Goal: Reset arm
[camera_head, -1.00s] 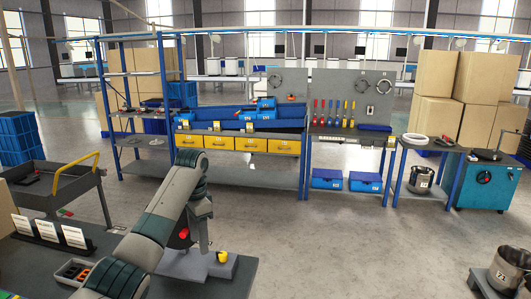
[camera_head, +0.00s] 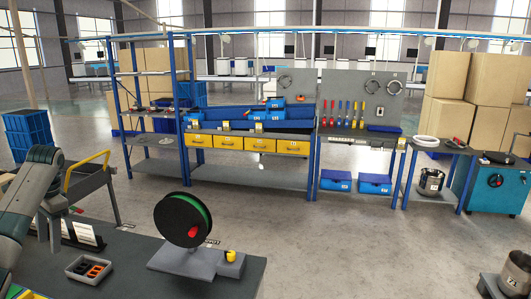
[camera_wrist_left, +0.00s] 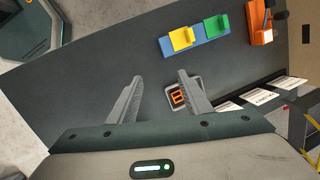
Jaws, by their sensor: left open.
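My left arm (camera_head: 25,205) comes in at the left edge of the head view, over the dark workbench (camera_head: 130,245). In the left wrist view my left gripper (camera_wrist_left: 160,76) has its two grey fingers spread with nothing between them. It is above the bench top. A small grey tray (camera_head: 68,272) with orange and black pieces lies on the bench; in the wrist view this tray (camera_wrist_left: 198,86) is partly behind the right finger. My right gripper is in neither view.
A black and green spool (camera_head: 183,220) stands on a grey base (camera_head: 180,261) on the bench. The wrist view shows a blue block (camera_wrist_left: 207,40) with yellow and green parts, an orange device (camera_wrist_left: 260,25) and white cards (camera_wrist_left: 255,98). Open floor (camera_head: 310,230) lies beyond the bench.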

